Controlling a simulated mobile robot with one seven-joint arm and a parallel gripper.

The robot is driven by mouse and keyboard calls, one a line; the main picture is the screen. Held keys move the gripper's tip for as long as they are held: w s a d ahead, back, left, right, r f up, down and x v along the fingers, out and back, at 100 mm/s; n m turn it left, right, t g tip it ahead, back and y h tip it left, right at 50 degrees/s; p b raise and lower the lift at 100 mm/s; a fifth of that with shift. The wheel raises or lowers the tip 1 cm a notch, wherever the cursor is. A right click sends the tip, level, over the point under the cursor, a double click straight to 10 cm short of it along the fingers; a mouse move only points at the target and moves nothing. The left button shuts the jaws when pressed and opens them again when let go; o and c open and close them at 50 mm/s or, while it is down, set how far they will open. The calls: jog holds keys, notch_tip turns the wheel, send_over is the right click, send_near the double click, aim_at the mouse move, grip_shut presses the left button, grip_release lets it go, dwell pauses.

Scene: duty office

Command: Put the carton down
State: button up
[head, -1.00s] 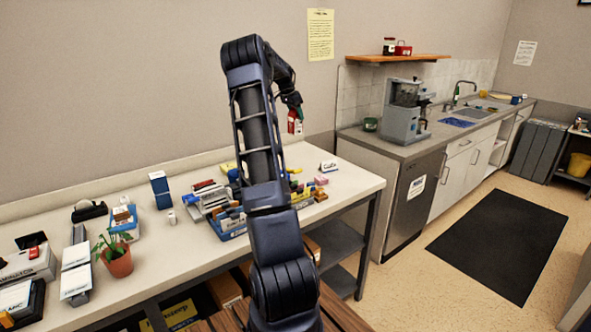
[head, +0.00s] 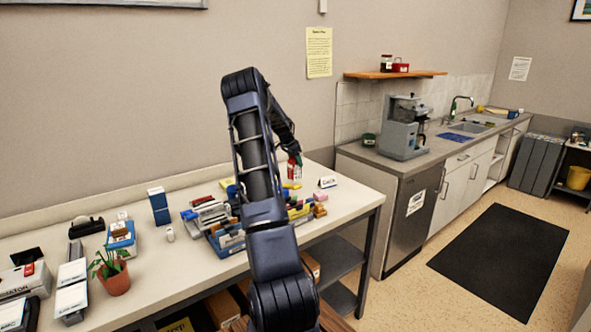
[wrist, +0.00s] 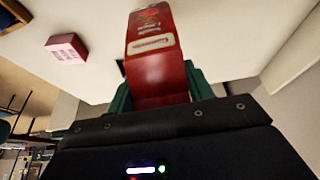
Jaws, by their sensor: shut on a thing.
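The carton (head: 294,172) is red and white. It is low over the back right part of the long white table (head: 345,205). My gripper (head: 296,159) is shut on its upper part. In the wrist view the carton (wrist: 153,45) sticks out between the green fingers of my gripper (wrist: 160,84), with the table top behind it. I cannot tell whether its bottom touches the table.
A small white sign (head: 327,182) stands right of the carton. A pink block (wrist: 67,47) lies nearby, beside other small blocks. A blue tray of goods (head: 229,240) is partly hidden by my arm. Bare table shows near the right edge.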

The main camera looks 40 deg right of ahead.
aim_at(295, 168)
jog(key=shift+f, duration=2)
jog(key=shift+f, duration=0.1)
jog(key=o, duration=1.2)
